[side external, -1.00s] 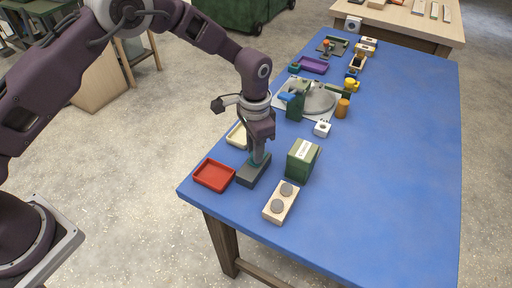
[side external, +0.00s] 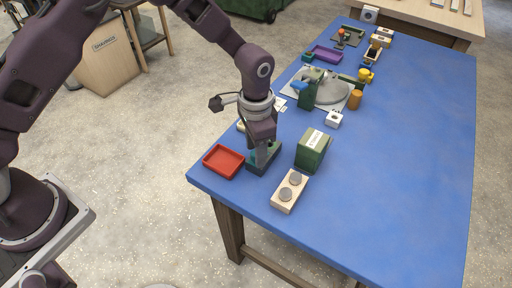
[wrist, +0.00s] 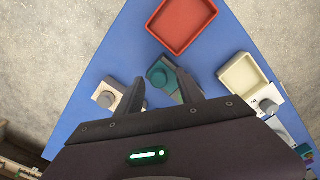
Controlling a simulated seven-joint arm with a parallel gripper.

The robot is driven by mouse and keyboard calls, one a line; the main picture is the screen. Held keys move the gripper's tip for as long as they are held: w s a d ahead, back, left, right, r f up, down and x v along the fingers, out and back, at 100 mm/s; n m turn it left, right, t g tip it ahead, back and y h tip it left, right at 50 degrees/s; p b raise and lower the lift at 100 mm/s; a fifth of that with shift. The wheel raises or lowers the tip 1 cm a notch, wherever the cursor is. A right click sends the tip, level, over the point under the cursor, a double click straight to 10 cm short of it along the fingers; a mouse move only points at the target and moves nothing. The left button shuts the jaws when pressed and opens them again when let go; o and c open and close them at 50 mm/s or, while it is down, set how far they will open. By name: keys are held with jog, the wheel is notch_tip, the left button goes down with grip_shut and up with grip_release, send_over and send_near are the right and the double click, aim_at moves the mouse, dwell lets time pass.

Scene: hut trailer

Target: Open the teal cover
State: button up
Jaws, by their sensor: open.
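The teal cover (wrist: 166,76) shows in the wrist view on a dark grey block, with a round grey part at its left. In the side external view, teal patches (side external: 252,156) show on the dark block (side external: 257,168) near the table's front left corner. My gripper (wrist: 161,88) is open. Its two fingers are apart, and the teal cover shows between and just beyond their tips. In the side external view my gripper (side external: 262,152) points down at the block. The fingers hide part of the cover, and I cannot tell whether they touch it.
A red tray (side external: 223,161) is left of the block. A cream tray (wrist: 243,82) is close by. The right side of the blue table (side external: 415,170) is clear.

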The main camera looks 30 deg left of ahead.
notch_tip(320, 180, up, 7)
jog(key=shift+r, duration=0.1)
dwell(0.4)
jog(key=s+a+r+n+t, duration=0.1)
jog(key=s+a+r, duration=0.3)
jog(key=r, duration=0.4)
jog(key=s+a+r+n+t, duration=0.1)
jog(key=s+a+r+n, duration=0.15)
jog(key=a+r, duration=0.4)
jog(key=s+a+r+n+t, duration=0.1)
jog(key=s+a+r+n, duration=0.1)
jog(key=s, duration=0.7)
jog(key=s+a+r+n+t, duration=0.1)
jog(key=s+a+r+t, duration=0.1)
jog(key=s, duration=0.8)
jog(key=shift+s+a+r+n+t, duration=0.15)
jog(key=shift+a+r+n+t, duration=0.2)
jog(key=shift+a+r, duration=0.3)
